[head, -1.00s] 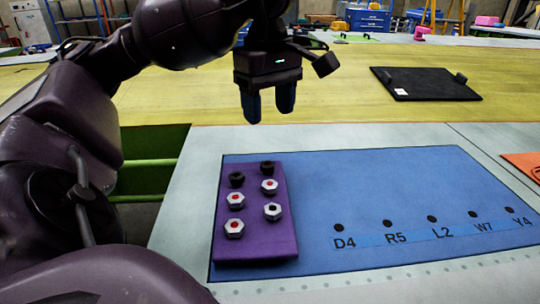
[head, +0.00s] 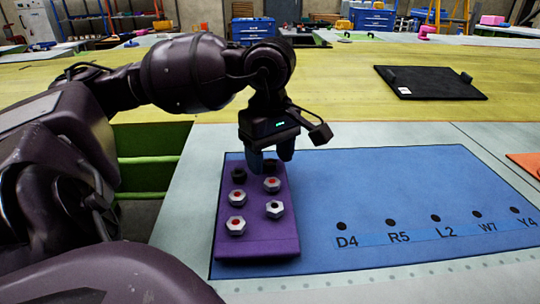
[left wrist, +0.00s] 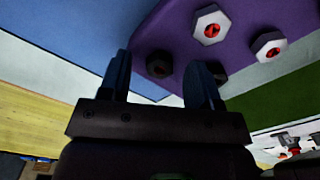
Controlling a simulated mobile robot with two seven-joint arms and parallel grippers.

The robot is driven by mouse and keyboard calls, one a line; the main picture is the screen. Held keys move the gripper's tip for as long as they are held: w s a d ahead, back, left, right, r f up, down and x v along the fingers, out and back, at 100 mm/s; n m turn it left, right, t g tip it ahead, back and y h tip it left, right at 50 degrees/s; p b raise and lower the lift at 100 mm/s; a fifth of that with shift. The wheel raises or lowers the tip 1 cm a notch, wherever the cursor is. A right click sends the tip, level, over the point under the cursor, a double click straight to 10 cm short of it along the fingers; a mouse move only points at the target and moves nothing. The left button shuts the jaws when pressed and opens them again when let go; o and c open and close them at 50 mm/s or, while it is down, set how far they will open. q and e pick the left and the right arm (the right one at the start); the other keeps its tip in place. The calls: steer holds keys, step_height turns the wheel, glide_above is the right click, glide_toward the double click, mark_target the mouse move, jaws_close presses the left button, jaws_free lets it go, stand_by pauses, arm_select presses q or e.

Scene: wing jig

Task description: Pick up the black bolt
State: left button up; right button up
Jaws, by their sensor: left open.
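Two black bolts stand at the far end of the purple block. The left black bolt (head: 238,175) shows clear of my gripper in the head view; the other is mostly hidden behind the fingers. My left gripper (head: 270,163) is open and points down over that far end, with nothing held. In the left wrist view, one black bolt (left wrist: 158,67) appears between the open fingers (left wrist: 161,59). The other black bolt (left wrist: 219,73) shows beside the right finger, partly covered by it. I cannot tell whether a finger touches either bolt. My right gripper is not in view.
The purple block (head: 256,243) also carries several silver hex pieces with red or black centres, such as this one (head: 236,226) near the front. It lies on a blue mat (head: 390,180) with labelled holes. A black tray (head: 430,84) lies farther back. The mat's right side is clear.

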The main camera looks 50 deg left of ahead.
mark_target(270, 162)
arm_select(q)
steer(key=shift+f, duration=0.3)
steer(key=c, duration=1)
steer(key=shift+r, duration=0.1)
step_height(270, 162, up, 20)
steer(key=p, duration=0.2)
